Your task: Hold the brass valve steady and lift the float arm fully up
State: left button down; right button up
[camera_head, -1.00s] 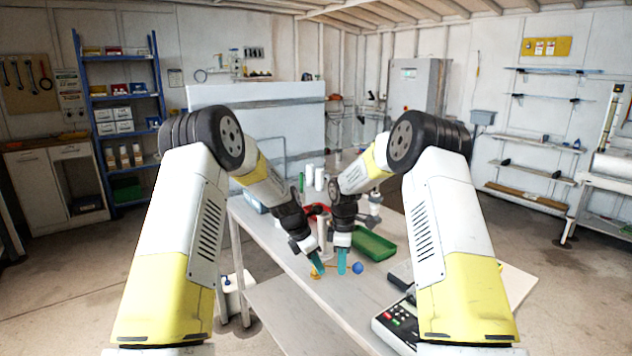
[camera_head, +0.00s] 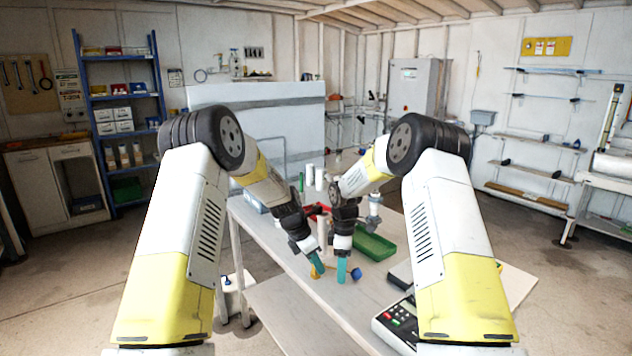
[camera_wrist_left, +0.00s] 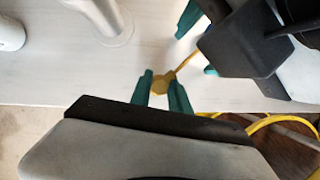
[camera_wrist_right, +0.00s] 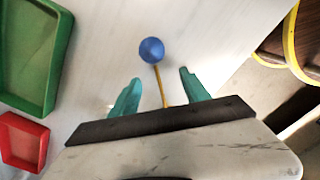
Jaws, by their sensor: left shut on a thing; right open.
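The brass valve (camera_wrist_left: 162,82) lies on the white table, between the teal fingers of my left gripper (camera_wrist_left: 165,92), which is shut on it. It also shows in the head view (camera_head: 315,272). A thin yellow float arm (camera_wrist_right: 161,90) runs from the valve to a blue ball float (camera_wrist_right: 151,50); the float also shows in the head view (camera_head: 355,273). My right gripper (camera_wrist_right: 152,88) is open. In the right wrist view its fingers stand on either side of the rod, apart from it, with the float beyond the fingertips. The rod's near end is hidden behind the right gripper body.
A green tray (camera_head: 374,246) and a red tray (camera_wrist_right: 22,141) stand on the table near the grippers. A grey device with buttons (camera_head: 396,322) lies at the table's right front. White cylinders (camera_head: 319,179) stand farther back. The two grippers are close together.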

jog(key=shift+r, duration=0.1)
jog(key=shift+r, duration=3.45)
pick_arm(q)
jog(key=c, duration=1.1)
grip_release()
jog(key=shift+c, duration=0.2)
